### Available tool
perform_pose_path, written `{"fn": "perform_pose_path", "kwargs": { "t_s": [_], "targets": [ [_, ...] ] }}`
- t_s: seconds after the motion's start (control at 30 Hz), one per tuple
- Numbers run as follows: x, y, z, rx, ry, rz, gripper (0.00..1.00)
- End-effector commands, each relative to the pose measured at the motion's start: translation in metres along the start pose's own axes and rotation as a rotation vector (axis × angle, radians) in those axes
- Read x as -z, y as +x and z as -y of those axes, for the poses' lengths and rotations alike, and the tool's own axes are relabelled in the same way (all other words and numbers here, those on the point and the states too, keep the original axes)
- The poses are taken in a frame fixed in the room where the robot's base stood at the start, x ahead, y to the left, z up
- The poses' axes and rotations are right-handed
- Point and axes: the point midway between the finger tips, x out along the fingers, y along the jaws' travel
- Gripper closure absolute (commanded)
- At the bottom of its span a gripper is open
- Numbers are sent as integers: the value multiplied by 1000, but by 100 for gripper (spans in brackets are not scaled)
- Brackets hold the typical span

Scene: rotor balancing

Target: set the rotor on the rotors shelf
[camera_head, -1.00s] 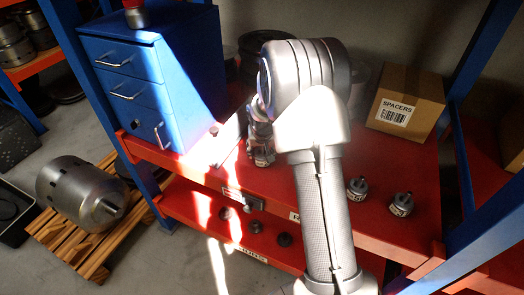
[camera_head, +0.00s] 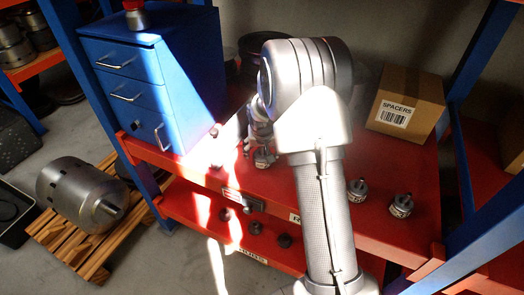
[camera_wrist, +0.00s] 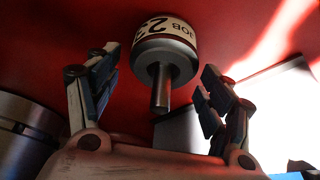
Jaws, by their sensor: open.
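A small metal rotor (camera_head: 264,159) stands upright on the upper red shelf (camera_head: 300,205), just below my gripper (camera_head: 256,140). In the wrist view the same rotor (camera_wrist: 166,48) has a white label reading "JOB 23", perhaps with more hidden, and its shaft points toward the camera. My gripper (camera_wrist: 160,95) is open, with its fingers on either side of the rotor's shaft and a gap on both sides. Two more rotors, one (camera_head: 357,188) and another (camera_head: 401,205), stand to the right on the same shelf. My arm hides part of the shelf and its label.
A blue drawer cabinet (camera_head: 140,85) stands at the left of the shelf, and a cardboard box marked SPACERS (camera_head: 408,100) at the back right. A small sunlit part (camera_head: 215,133) stands left of my gripper. Several dark hubs lie on the lower shelf (camera_head: 185,210).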

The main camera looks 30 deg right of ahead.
Motion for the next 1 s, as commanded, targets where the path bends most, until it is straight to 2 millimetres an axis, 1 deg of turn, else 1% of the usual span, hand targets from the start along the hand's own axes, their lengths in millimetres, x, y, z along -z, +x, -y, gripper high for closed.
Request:
{"fn": "perform_pose_path", "kwargs": {
  "t_s": [0.03,0.3,0.43,0.67,0.73,0.77,0.87,0.9,0.97,1.0],
  "targets": [
    [2,-12,0,1,0,-3,26],
    [2,-72,0,1,-1,-4,26],
    [2,-94,0,0,-1,-3,26],
    [0,-118,1,2,-4,-2,26],
    [-3,-134,5,5,-15,-7,26],
    [-5,-144,6,7,-23,-8,26],
    [-20,-191,14,19,-62,-16,26],
    [-30,-213,17,26,-82,-18,26],
    [-48,-245,20,36,-115,-18,26],
    [-62,-264,22,43,-135,-18,26]
  ]
}}
